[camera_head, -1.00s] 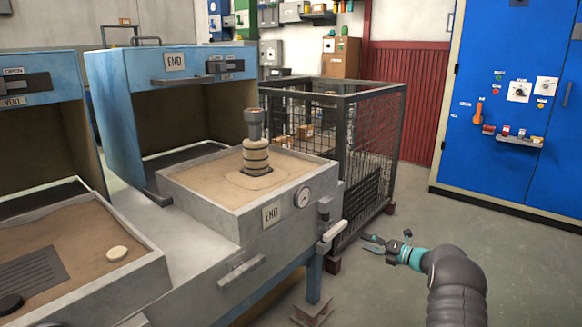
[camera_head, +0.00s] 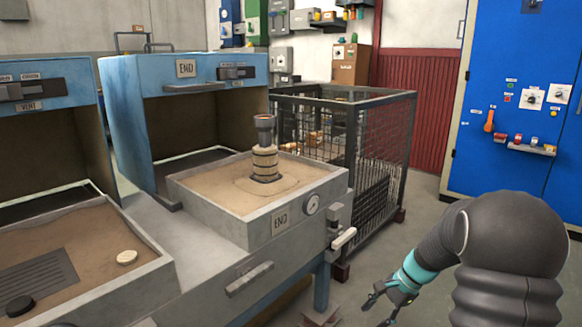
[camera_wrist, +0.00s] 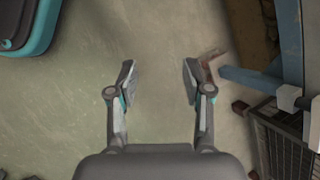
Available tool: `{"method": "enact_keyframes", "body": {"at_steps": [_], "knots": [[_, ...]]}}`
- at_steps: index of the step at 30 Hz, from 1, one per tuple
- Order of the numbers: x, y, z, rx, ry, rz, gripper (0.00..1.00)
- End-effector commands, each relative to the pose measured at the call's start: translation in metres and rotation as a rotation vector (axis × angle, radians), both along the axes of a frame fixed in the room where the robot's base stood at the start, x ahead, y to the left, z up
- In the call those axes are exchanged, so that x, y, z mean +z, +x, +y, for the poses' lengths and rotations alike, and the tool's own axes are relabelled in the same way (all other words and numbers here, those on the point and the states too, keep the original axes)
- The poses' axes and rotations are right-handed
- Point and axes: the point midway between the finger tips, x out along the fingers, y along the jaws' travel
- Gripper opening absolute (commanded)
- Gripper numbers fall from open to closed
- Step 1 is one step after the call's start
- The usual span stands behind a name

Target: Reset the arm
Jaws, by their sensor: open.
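My gripper (camera_head: 374,303) is low at the bottom of the head view, to the right of the grey sand-box bench. In the wrist view my gripper (camera_wrist: 158,85) shows two fingers spread wide apart with nothing between them. Bare floor lies beyond the fingers. My arm bends down from the right in the head view, with a teal band near the wrist.
The sand box (camera_head: 318,196) holds a stacked cylindrical piece (camera_head: 265,163). A bench handle (camera_head: 343,238) sticks out toward my gripper. A mesh cage (camera_head: 385,150) stands behind, and a blue cabinet (camera_head: 520,60) at right. Floor (camera_head: 425,195) between cage and cabinet is clear.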

Motion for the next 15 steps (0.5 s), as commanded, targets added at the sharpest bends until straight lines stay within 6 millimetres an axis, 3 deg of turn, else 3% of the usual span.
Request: {"method": "enact_keyframes", "body": {"at_steps": [3, 15], "knots": [[0.026, -0.034, 0.007, 0.180, -0.095, -0.074, 0.50], [0.089, -0.138, 0.021, 0.667, -0.372, -0.259, 0.50]]}}
